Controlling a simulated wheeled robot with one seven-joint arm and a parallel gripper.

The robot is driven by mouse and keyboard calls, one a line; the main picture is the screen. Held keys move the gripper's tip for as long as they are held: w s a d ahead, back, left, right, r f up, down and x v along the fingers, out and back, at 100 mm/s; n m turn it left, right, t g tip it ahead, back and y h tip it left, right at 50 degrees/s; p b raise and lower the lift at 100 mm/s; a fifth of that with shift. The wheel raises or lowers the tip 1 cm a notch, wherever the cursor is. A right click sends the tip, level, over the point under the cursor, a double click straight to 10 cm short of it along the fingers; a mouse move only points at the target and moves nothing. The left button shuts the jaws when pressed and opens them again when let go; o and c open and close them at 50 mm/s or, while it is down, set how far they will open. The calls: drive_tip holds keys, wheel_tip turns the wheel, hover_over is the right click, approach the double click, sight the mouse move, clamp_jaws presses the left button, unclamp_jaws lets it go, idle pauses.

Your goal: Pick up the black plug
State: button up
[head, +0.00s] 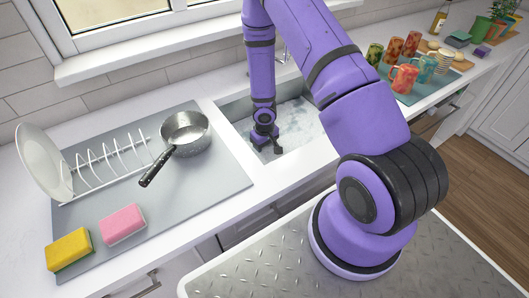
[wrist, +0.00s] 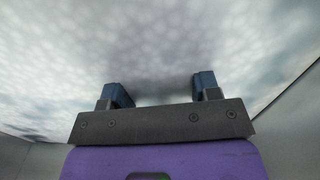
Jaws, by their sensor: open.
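My gripper (head: 270,143) reaches down into the sink (head: 235,106), over pale foam or cloudy water (head: 295,122). In the wrist view my gripper (wrist: 160,90) has its two blue-tipped fingers wide apart, with nothing seen between them. Below the fingers the wrist view shows only the blurry whitish foam (wrist: 150,45). I see no black plug in either view; the foam may hide it.
Left of the sink a grey mat (head: 215,165) holds a metal pan (head: 185,130), a white rack (head: 110,160) with a plate (head: 42,160), a pink sponge (head: 122,224) and a yellow sponge (head: 68,248). Several mugs (head: 403,78) stand right of the sink. Sink walls surround my gripper.

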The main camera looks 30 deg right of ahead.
drive_tip(key=shift+c, duration=0.4)
drive_tip(key=c, duration=0.9)
drive_tip(key=shift+c, duration=0.2)
drive_tip(key=shift+r, duration=5)
